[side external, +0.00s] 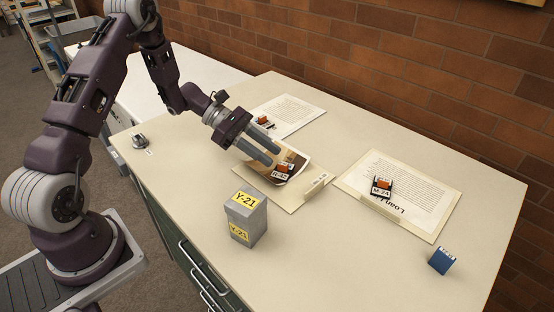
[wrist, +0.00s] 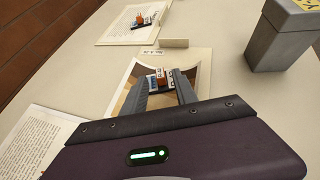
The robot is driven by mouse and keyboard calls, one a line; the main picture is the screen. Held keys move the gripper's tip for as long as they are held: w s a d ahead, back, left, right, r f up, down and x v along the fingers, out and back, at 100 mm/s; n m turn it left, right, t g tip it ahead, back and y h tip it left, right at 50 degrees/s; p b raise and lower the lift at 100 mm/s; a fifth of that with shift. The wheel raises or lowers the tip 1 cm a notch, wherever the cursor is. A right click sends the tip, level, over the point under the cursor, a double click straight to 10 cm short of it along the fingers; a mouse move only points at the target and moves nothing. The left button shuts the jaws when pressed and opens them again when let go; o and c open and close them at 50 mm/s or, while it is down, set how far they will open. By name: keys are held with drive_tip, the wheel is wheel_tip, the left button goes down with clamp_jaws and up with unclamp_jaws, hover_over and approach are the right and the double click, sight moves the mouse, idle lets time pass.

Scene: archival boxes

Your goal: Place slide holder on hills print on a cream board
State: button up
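The print (side external: 262,160) lies on a cream board (side external: 291,203) in the middle of the table; its picture is too small to make out as hills. A small dark holder with an orange block and a white label like "R-47" (side external: 283,171) sits on the print. It also shows in the wrist view (wrist: 160,79). My gripper (side external: 272,154) is open, its two fingers reaching down over the print. In the wrist view the fingertips (wrist: 159,84) lie on either side of the holder, with a gap between them. Whether they touch it cannot be told.
A grey box labelled Y-21 (side external: 246,218) stands close in front of the board. A text sheet with a holder labelled M-24 (side external: 381,188) lies to the right, another text sheet (side external: 292,113) behind. A small blue item (side external: 441,260) stands front right. A metal object (side external: 139,141) lies left.

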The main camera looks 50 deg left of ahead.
drive_tip(key=v, duration=0.8)
drive_tip(key=shift+a+r, duration=0.1)
drive_tip(key=shift+a, duration=0.15)
drive_tip(key=s+d+r+m+g+y, duration=0.4)
drive_tip(key=s+d+r+m, duration=0.5)
drive_tip(key=d+r+m, duration=0.15)
drive_tip(key=s+d+r+m+t+y, duration=0.1)
drive_tip(key=s+r+m+t+y, duration=0.1)
drive_tip(key=s+m, duration=0.4)
drive_tip(key=s+d+r+m+t+y, duration=0.1)
drive_tip(key=s+m+y, duration=0.4)
drive_tip(key=s, duration=0.5)
wheel_tip(320, 180, up, 2)
drive_tip(key=shift+r+m+t, duration=0.2)
drive_tip(key=shift+m+t, duration=0.35)
drive_tip(key=shift+t, duration=0.35)
